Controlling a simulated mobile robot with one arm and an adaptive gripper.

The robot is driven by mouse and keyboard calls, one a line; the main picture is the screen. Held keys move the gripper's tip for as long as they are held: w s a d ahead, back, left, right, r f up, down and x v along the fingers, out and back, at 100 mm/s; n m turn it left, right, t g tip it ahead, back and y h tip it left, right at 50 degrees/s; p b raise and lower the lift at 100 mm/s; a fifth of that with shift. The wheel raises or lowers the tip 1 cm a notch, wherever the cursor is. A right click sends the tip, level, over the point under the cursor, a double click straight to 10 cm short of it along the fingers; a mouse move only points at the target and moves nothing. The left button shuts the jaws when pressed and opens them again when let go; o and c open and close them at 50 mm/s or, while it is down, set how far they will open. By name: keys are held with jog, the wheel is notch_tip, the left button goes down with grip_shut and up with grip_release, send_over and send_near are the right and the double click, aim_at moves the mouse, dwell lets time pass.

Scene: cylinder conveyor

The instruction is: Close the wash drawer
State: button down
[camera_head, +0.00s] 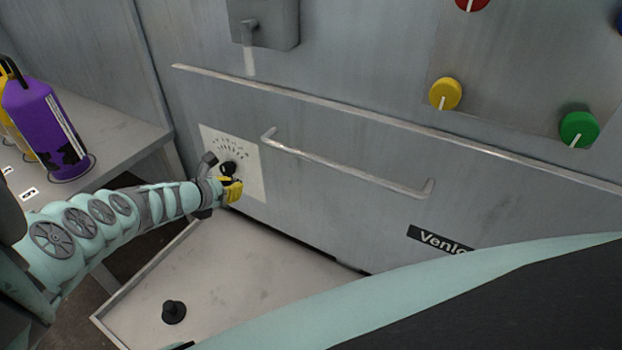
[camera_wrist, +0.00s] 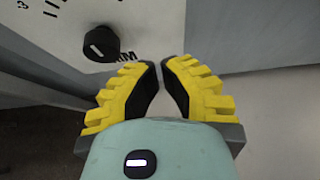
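A pale, shallow tray-like drawer (camera_head: 255,290) extends out from under the machine's steel front in the head view, with a black knob (camera_head: 173,311) standing up from it near its lower left. I take it to be the wash drawer, though no label on it shows. My gripper (camera_head: 236,190) is above the drawer's back left part, close to the machine front and just below a dial. In the wrist view its yellow fingers (camera_wrist: 161,64) almost meet at the tips, with nothing between them.
The dial's black knob (camera_head: 228,169) sits on a white scale plate and shows large in the wrist view (camera_wrist: 101,44). A bar handle (camera_head: 345,166) projects from the steel front. A side table (camera_head: 115,130) at left carries a purple bottle (camera_head: 48,125). Yellow and green knobs are upper right.

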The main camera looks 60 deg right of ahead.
jog(key=p+v, duration=0.4)
jog(key=v, duration=0.4)
jog(key=shift+d+r, duration=0.15)
jog(key=shift+r, duration=0.1)
jog(key=shift+w, duration=0.2)
